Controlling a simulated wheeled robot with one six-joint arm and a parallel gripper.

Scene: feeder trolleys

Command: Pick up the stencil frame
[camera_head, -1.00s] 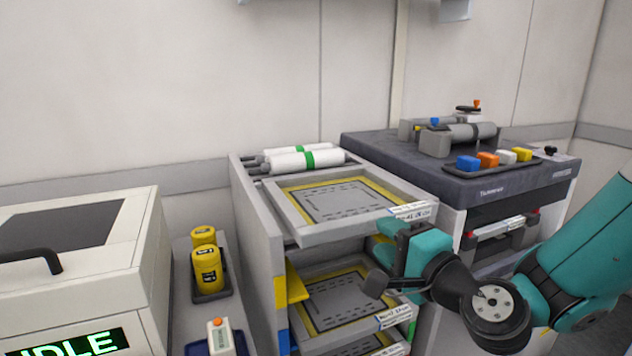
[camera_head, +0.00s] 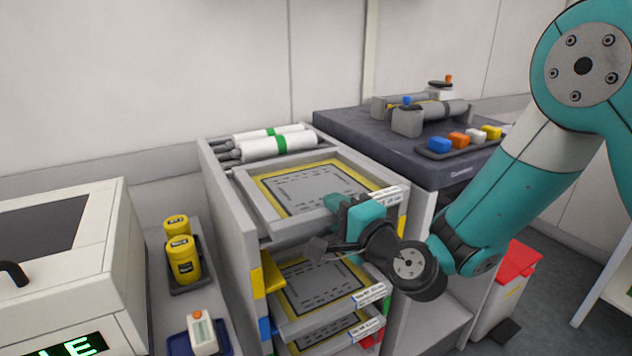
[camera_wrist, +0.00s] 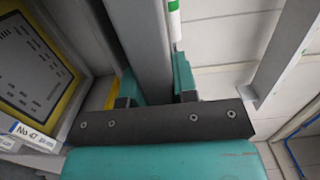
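The top stencil frame (camera_head: 277,218), a grey frame with a yellow-edged grey sheet, lies on the trolley's upper level, its front edge sticking out. A white label sits at its front right. My gripper (camera_head: 338,212) is at the front bar of this frame, near its middle. In the wrist view, the two teal fingers of my gripper (camera_wrist: 158,88) lie on either side of a grey bar of the frame (camera_wrist: 146,42). They appear to touch it on both sides, so the gripper looks shut on it. The fingertips are partly hidden.
Lower stencil frames (camera_head: 330,300) lie below in the trolley; one label (camera_wrist: 35,137) reads No 47. White rolls (camera_head: 277,146) lie behind the top frame. A dark-topped machine (camera_head: 345,125) stands at right, yellow jars (camera_head: 183,262) at left. A red-lidded bin (camera_head: 518,262) stands on the floor.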

